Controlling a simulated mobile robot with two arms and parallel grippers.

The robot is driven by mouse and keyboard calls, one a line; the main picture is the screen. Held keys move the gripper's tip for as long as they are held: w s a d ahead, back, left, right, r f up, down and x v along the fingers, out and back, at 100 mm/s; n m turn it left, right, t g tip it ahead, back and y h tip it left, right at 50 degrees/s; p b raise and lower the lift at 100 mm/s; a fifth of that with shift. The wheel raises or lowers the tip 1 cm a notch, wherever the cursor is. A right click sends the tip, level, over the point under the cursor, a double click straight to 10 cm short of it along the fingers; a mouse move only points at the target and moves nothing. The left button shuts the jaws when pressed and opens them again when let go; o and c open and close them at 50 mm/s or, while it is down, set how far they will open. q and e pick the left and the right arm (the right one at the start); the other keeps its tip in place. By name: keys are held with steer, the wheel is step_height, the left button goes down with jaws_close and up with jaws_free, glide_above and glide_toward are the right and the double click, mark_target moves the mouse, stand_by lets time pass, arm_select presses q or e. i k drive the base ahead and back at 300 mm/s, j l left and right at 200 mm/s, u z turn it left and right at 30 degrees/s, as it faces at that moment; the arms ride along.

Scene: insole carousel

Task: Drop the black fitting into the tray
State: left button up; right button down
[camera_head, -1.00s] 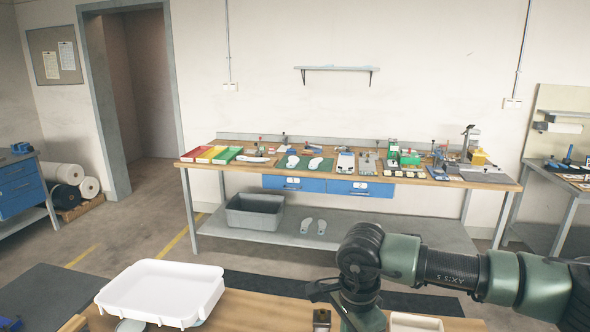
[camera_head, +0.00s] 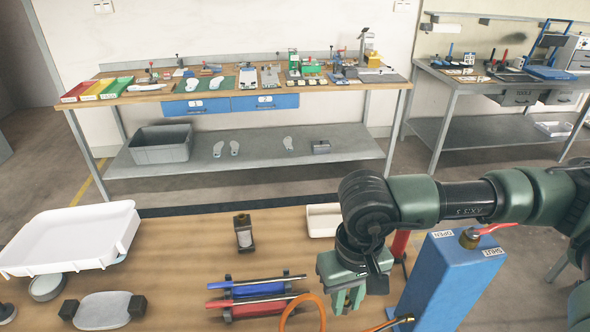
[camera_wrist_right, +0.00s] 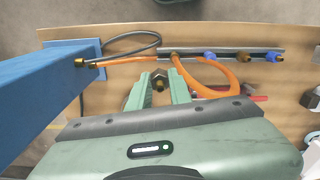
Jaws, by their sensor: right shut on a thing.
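My right gripper (camera_head: 346,300) points down over the near right part of the wooden bench, left of a blue box. In the right wrist view its two green fingers (camera_wrist_right: 157,92) are shut on a small, dark, brownish hexagonal fitting (camera_wrist_right: 158,79). I cannot clearly tell that it is black. In the head view the fitting is hidden or too small to make out. A large white tray (camera_head: 72,258) stands at the left of the bench, well away from the gripper. My left gripper is not in view.
The blue box (camera_head: 447,278) with a red lever stands right of my gripper. An orange hose (camera_wrist_right: 218,72) loops beside the fingers, near a rail (camera_wrist_right: 218,53) with brass and blue fittings. Blue and red tools (camera_head: 258,305), a small white bin (camera_head: 322,221) and a dark block (camera_head: 243,232) lie between.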

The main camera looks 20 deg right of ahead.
mark_target(334, 224)
steer(key=k+j+z, duration=0.15)
steer(key=k+z, duration=0.25)
steer(key=k+j+z, duration=0.1)
steer(key=z, duration=0.25)
steer(key=k, duration=0.1)
